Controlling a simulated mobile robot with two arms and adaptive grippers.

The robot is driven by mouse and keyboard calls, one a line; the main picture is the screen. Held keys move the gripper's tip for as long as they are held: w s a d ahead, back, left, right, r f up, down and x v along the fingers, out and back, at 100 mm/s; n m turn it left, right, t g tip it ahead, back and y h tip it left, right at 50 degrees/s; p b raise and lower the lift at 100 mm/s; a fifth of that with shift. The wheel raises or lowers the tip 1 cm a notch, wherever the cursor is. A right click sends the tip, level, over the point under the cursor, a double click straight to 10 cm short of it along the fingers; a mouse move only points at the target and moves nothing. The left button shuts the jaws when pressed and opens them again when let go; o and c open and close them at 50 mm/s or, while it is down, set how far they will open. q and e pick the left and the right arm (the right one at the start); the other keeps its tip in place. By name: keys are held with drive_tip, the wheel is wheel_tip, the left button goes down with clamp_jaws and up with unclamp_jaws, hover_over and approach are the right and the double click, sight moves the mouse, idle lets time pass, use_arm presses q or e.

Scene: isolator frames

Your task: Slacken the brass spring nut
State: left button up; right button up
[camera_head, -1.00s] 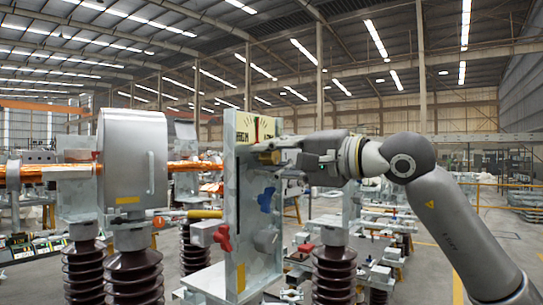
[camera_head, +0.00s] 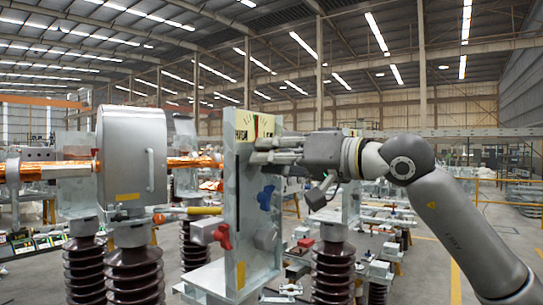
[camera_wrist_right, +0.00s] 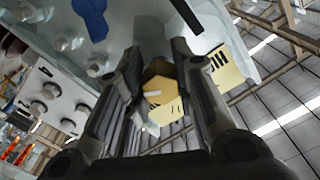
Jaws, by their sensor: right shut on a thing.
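The brass spring nut (camera_wrist_right: 162,92) is a yellow hexagonal piece with a pale mark on its face. In the right wrist view it sits between the two dark fingers of my right gripper (camera_wrist_right: 158,64), which is shut on it. In the head view my right gripper (camera_head: 262,153) reaches in from the right to the upper part of a grey metal plate (camera_head: 245,205), just below a yellow scale plate (camera_head: 243,126). The fingers hide the nut there. My left gripper is in neither view.
A blue handle (camera_head: 266,198) and a red handle (camera_head: 222,236) stick out of the plate below my gripper. A grey housing (camera_head: 130,150) on brown ribbed insulators (camera_head: 135,275) stands to the left, with a copper bar (camera_head: 72,171) beside it.

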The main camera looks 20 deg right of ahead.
drive_tip(key=shift+a+f+n, duration=0.1)
drive_tip(key=shift+f+n, duration=0.1)
drive_tip(key=shift+n, duration=0.2)
drive_tip(key=o, duration=1)
drive_tip(key=shift+r, duration=0.1)
drive_tip(key=shift+s+d, duration=0.2)
drive_tip(key=shift+d, duration=0.1)
drive_tip(key=v, duration=1.1)
drive_tip(key=shift+s+d, duration=0.15)
drive_tip(key=shift+s, duration=0.05)
